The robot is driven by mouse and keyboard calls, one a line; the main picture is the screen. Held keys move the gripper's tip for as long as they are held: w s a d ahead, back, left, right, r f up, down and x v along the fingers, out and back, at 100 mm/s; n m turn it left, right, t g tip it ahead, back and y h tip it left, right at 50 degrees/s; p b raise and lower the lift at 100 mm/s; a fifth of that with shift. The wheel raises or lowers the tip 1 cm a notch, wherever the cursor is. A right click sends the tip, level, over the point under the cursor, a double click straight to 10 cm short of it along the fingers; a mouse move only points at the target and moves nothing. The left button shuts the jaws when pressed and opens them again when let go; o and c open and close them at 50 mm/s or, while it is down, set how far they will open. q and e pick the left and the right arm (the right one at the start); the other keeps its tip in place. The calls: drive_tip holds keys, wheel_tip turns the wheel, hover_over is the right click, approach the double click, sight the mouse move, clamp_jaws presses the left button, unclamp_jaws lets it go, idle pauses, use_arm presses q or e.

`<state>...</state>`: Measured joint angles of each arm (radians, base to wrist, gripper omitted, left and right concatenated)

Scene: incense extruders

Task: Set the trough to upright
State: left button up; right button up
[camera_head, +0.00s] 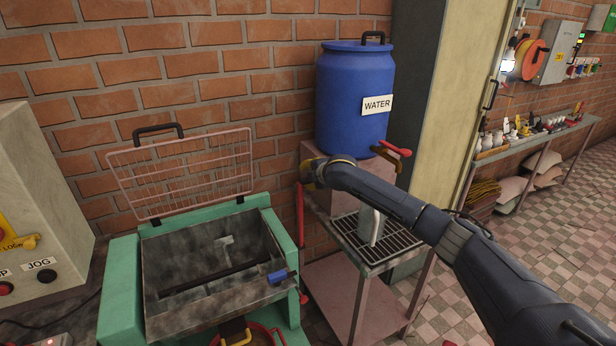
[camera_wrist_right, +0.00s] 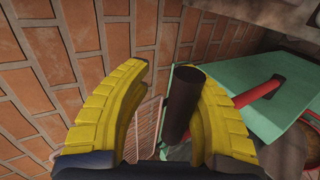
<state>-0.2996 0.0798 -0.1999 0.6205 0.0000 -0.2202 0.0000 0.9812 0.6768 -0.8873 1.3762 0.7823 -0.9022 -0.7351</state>
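The grey metal trough (camera_head: 165,302) sits in the green machine frame (camera_head: 120,290) at the lower left of the head view. I look into its open, stained inside; its exact tilt is hard to judge. A red lever (camera_head: 299,215) stands at the machine's right side. My right gripper (camera_head: 312,174) is at the lever's upper end. In the right wrist view its yellow fingers (camera_wrist_right: 165,105) are spread. A dark cylindrical grip (camera_wrist_right: 183,100) stands between them, close to the right finger; whether it touches is unclear. My left gripper is not in view.
A pink wire guard (camera_head: 182,168) stands raised behind the trough. A blue water barrel (camera_head: 350,95) stands on a block, behind a metal stand with a grate (camera_head: 390,243). A grey control box (camera_head: 40,195) is at the left. A red-rimmed container (camera_head: 283,337) shows at the bottom.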

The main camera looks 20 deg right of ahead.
drive_tip(key=o, duration=0.5)
drive_tip(key=shift+d+r, duration=0.1)
drive_tip(key=shift+s, duration=0.1)
drive_tip(key=v, duration=1.1)
drive_tip(key=shift+s+r, duration=0.15)
drive_tip(key=shift+s, duration=0.25)
